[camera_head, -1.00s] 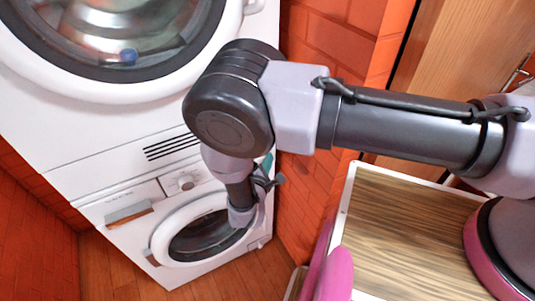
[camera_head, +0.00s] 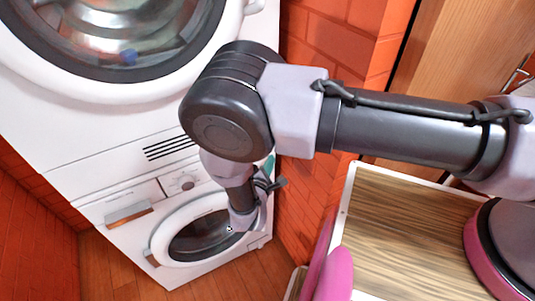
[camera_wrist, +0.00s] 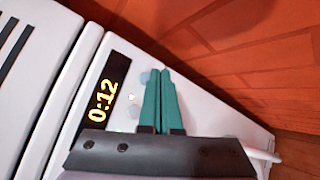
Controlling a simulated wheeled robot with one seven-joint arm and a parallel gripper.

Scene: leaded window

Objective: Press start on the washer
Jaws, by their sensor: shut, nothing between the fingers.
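The washer is the lower white machine, with its round door (camera_head: 200,237) and control panel (camera_head: 182,183) partly behind my arm in the head view. In the wrist view its white panel carries a lit display (camera_wrist: 104,100) reading 0:12. Beside the display are a pale bluish round button (camera_wrist: 145,79) and small, faint marks. My gripper (camera_wrist: 160,72) is shut and empty, its teal fingers together over the panel, tips just right of the bluish button. I cannot tell whether they touch the panel. In the head view my arm hides most of the gripper.
A second white machine with a large round door (camera_head: 125,45) stands on top of the washer. An orange brick wall (camera_head: 305,200) runs close along the right side. A wood-topped surface (camera_head: 410,225) is at the lower right.

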